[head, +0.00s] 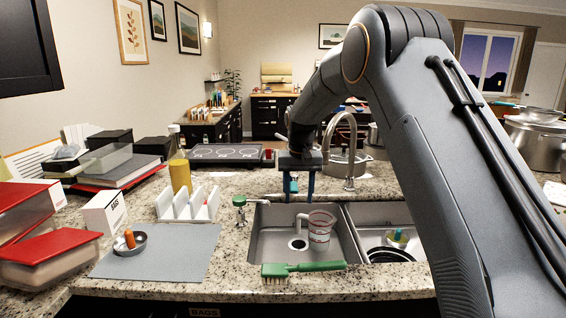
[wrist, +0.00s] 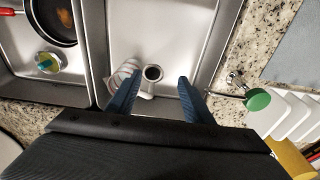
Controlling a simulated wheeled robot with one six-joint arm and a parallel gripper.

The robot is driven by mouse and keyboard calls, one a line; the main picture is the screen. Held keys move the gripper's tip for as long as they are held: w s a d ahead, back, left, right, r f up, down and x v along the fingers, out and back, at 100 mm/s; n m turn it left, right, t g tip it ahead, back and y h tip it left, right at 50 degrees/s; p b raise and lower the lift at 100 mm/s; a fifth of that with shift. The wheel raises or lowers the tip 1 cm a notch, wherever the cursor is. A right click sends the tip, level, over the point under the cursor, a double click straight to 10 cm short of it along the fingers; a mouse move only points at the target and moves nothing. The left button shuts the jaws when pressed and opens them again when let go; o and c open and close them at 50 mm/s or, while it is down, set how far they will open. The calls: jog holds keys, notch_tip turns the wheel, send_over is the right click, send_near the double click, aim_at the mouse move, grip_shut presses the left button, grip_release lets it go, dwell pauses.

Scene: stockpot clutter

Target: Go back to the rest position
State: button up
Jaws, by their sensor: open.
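My gripper (head: 299,184) hangs from my arm above the back of the left sink basin, in the head view. Its two blue fingers also show in the wrist view (wrist: 160,97), spread apart with nothing between them. Below it, a clear measuring cup (head: 318,226) with red markings stands in the left basin (head: 268,240), beside the drain. The cup is partly hidden by a finger in the wrist view (wrist: 124,72).
A green brush (head: 303,268) lies across the basin's front edge. The right basin holds a dark pan (head: 388,254) and a small container (head: 397,239). A faucet (head: 350,150) rises behind the sink. A white rack (head: 187,206) and grey mat (head: 160,252) are left.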

jog(key=s+d+f, duration=0.1)
jog(key=s+d, duration=0.3)
jog(key=s, duration=0.8)
jog(key=s+d+f, duration=0.2)
jog(key=s+d, duration=0.3)
jog(key=s, duration=0.8)
jog(key=s+d+f, duration=0.2)
jog(key=s+d, duration=0.3)
jog(key=s, duration=0.7)
jog(key=shift+s+d+f, duration=0.2)
jog(key=shift+s+f, duration=0.05)
jog(key=shift+s, duration=0.1)
